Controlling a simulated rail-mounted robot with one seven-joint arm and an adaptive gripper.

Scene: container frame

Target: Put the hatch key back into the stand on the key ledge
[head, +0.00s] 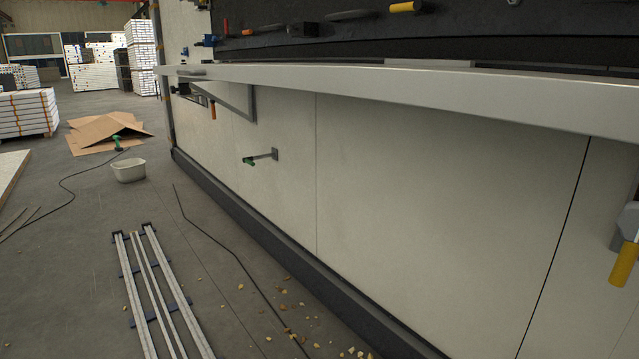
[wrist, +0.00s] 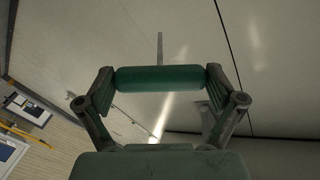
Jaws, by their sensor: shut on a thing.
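In the wrist view my gripper (wrist: 160,79) is shut on the hatch key (wrist: 160,84), holding its dark green crossbar handle between the two fingers. A thin grey shaft (wrist: 160,44) shows beyond the handle, pointing away from my gripper. I cannot make out the stand.
An orange-yellow handle (head: 625,265) hangs at the right edge. On the floor are metal rails (head: 150,285), a white tub (head: 128,170), cardboard (head: 100,132) and a cable.

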